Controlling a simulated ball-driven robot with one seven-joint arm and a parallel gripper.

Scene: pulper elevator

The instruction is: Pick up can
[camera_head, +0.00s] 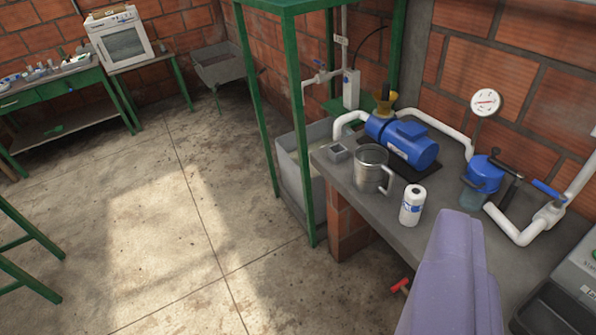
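The likeliest can is a small white cylinder (411,206) with a blue-marked label and a whitish top. It stands upright on the grey counter (400,238), close to its front edge. My gripper's fingers do not show in this view. A lavender part, probably mine, rises from the bottom edge at the lower right. It is in front of the counter and hides some of its surface, with the can just left of and above its top in the picture. Nothing is seen touching the can.
A metal mug (369,169) stands left of the can. Behind are a blue pump (408,144), white pipes and a blue filter housing (483,172). A green frame (300,130) stands left of the counter. A red-handled tap (400,285) juts below. The concrete floor at left is mostly clear.

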